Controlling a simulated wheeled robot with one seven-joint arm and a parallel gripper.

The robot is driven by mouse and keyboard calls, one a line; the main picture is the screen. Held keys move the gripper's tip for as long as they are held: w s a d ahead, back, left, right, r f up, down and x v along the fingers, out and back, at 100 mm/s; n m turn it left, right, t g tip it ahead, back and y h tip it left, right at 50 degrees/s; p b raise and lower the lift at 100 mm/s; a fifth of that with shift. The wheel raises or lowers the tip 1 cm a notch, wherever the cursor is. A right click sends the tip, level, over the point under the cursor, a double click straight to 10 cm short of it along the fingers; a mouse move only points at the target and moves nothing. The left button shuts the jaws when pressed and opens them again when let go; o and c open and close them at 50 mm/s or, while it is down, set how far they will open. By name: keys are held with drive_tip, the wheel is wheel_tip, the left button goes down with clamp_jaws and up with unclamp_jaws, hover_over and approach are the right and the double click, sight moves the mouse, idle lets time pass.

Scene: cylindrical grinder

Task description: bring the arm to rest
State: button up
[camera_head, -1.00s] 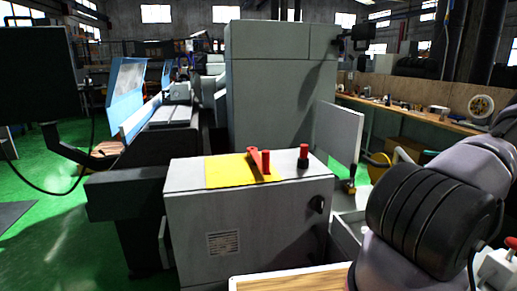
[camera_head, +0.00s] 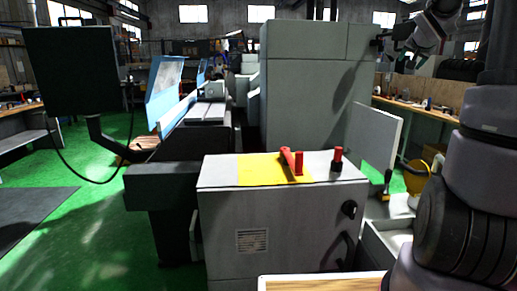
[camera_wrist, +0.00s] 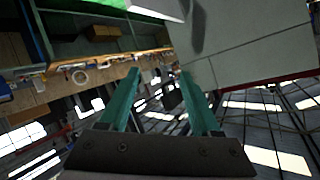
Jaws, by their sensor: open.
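My gripper (camera_head: 408,58) is raised high at the upper right of the head view, to the right of the tall grey cabinet (camera_head: 308,90). In the wrist view its two teal fingers (camera_wrist: 160,76) stand apart with nothing between them, so it is open and empty. My arm rises along the right side of the head view. The wrist view is strongly tilted and shows the workbench, windows and roof beams beyond the fingers.
A grey control box (camera_head: 280,215) stands in front, with a red lever (camera_head: 292,161) on a yellow plate and a red-topped knob (camera_head: 337,159). A workbench (camera_head: 440,111) runs along the right. A dark monitor (camera_head: 70,68) is at left. Green floor is open at left.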

drive_tip(key=s+a+f+n+g+y, duration=0.2)
drive_tip(key=s+a+f+y, duration=0.1)
drive_tip(key=s+a, duration=1)
drive_tip(key=s+a+f+n+g+y, duration=0.3)
drive_tip(key=s+a, duration=1.1)
drive_tip(key=s, duration=0.6)
drive_tip(key=shift+s+a+f+y, duration=0.2)
drive_tip(key=shift+s+f+y, duration=0.25)
drive_tip(key=shift+f, duration=0.45)
drive_tip(key=shift+w, duration=0.15)
